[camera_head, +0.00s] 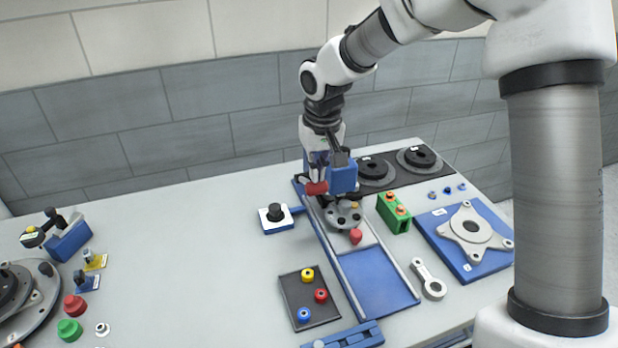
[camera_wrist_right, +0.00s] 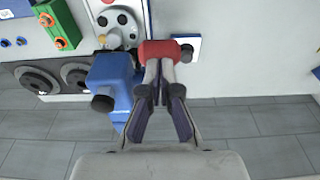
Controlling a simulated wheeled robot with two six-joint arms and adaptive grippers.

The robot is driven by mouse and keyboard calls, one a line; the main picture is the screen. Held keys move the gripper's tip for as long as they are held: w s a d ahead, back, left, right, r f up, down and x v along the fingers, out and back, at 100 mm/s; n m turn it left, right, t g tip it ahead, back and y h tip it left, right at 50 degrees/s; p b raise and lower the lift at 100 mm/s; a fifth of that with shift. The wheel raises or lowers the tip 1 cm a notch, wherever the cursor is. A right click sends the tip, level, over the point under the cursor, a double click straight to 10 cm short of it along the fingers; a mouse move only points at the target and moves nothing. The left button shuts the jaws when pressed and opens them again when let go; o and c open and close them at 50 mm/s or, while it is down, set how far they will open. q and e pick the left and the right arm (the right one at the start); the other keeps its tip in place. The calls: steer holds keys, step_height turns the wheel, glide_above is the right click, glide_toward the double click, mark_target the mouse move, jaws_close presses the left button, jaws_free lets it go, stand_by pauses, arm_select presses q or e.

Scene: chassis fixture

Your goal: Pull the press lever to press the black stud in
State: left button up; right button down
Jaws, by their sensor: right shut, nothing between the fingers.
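The blue press (camera_head: 342,175) stands at the far end of the blue rail fixture; it also shows in the right wrist view (camera_wrist_right: 112,82). Its lever ends in a red handle (camera_head: 316,188), which also shows in the right wrist view (camera_wrist_right: 160,49). My right gripper (camera_wrist_right: 157,66) is shut and empty, with its fingertips at the red handle; whether they touch it I cannot tell. A round grey flange (camera_head: 343,216) sits beside the press head, with several dark round spots and a yellow piece. Which spot is the black stud I cannot tell. My left gripper is not in view.
A black knob on a white plate (camera_head: 264,224) stands left of the rail. A green block (camera_head: 393,212) and a blue plate (camera_head: 440,256) are to the right. A dark tray (camera_head: 292,312) with coloured rings lies in front. The table's middle left is clear.

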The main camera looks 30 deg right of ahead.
mark_target(318, 187)
steer(key=shift+f, duration=0.25)
steer(key=shift+f+b, duration=0.4)
steer(key=shift+f, duration=0.15)
steer(key=shift+s+f, duration=0.1)
steer(key=shift+f, duration=0.4)
steer(key=shift+f+b, duration=0.1)
steer(key=shift+b, duration=0.25)
steer(key=shift+s+a+f+b, duration=0.1)
steer(key=shift+s+f+b, duration=0.2)
steer(key=shift+f, duration=0.4)
